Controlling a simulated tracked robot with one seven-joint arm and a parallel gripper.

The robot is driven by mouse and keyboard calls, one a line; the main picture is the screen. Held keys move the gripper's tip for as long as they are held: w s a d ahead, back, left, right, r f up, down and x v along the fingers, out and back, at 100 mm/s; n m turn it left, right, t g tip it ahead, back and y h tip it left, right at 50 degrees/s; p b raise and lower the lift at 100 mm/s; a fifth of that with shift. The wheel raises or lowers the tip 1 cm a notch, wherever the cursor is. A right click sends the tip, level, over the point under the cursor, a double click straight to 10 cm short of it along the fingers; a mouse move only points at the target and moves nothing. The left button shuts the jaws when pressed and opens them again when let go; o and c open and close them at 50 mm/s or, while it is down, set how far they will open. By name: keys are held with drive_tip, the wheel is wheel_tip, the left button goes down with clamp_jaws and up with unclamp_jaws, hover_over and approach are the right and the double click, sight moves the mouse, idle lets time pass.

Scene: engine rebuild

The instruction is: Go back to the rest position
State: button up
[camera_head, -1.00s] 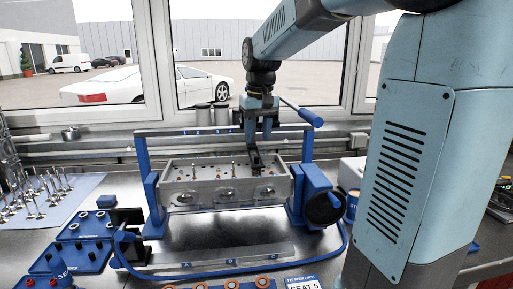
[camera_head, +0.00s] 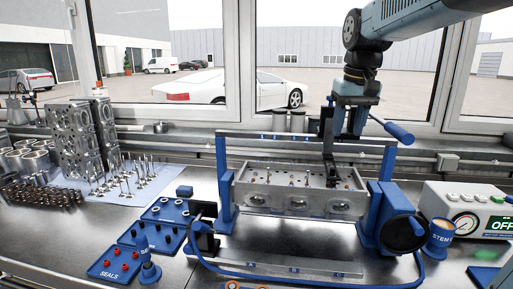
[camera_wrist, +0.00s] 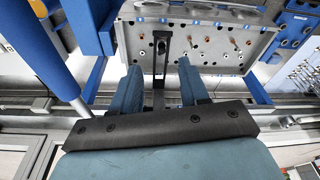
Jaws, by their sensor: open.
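I cannot tell whether the bar touches a finger. Several valve stems stand up from the head.
A blue lever (camera_head: 392,128) sticks out right of my gripper. A tester box (camera_head: 468,215) and a stem cup (camera_head: 441,234) stand at right. Blue seal trays (camera_head: 118,262), upright valves (camera_head: 125,180) and spare heads (camera_head: 75,130) lie left. Windows close off the back.

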drive_tip(key=s+f+t, duration=0.1)
drive_tip(key=s+f, duration=0.4)
drive_tip(key=s, duration=0.3)
drive_tip(key=s+f+t, duration=0.2)
drive_tip(key=s+f, duration=0.3)
drive_tip(key=s, duration=0.3)
drive_tip(key=shift+s+m, duration=0.3)
drive_tip(key=shift+s, duration=0.1)
